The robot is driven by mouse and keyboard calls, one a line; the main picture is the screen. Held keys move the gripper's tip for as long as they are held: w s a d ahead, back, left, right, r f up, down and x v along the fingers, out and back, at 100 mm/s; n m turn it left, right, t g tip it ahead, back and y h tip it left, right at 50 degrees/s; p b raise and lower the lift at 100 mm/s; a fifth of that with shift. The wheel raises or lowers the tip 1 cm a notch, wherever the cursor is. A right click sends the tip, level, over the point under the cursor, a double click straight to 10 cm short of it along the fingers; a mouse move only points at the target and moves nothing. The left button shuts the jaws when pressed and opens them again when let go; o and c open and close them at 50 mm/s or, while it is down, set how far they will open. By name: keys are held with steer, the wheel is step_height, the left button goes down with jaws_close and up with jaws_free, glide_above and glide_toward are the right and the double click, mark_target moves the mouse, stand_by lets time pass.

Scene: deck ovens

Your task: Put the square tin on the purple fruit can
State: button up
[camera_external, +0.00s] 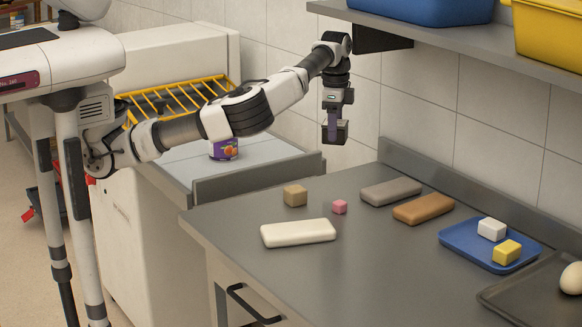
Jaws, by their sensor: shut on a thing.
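The purple fruit can (223,149) stands upright on the pale lower counter at the left, below my arm, which covers its top edge. My gripper (335,134) points down, high above the back of the steel worktop, to the right of the can and well apart from it. It is shut on a small purple-grey thing (332,125), mostly hidden by the dark fingers. It may be the square tin, but its shape is hard to tell. No other square tin is clear in view.
A yellow rack (180,98) is behind my arm. A shelf (470,40) with bins overhangs the right.

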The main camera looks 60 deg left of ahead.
steer(key=s+a+r+n, duration=0.35)
steer(key=a+r, duration=0.25)
steer(key=a, duration=0.6)
steer(key=s+a+r+n+p, duration=0.1)
steer(key=s+a+r+n, duration=0.35)
steer(key=a, duration=0.75)
steer(key=s+a+r+n, duration=0.1)
steer(key=s+a+r, duration=0.3)
steer(key=a+r, duration=0.55)
steer(key=f, duration=0.7)
steer(key=a+f+p, duration=0.1)
steer(key=f, duration=0.6)
steer(key=a+f, duration=0.1)
steer(key=f, duration=0.6)
steer(key=shift+s+f+p, duration=0.1)
steer(key=shift+s+p, duration=0.15)
steer(key=shift+p, duration=0.1)
steer(key=shift+f, duration=0.1)
steer(key=shift+f, duration=0.15)
steer(key=o, duration=1.1)
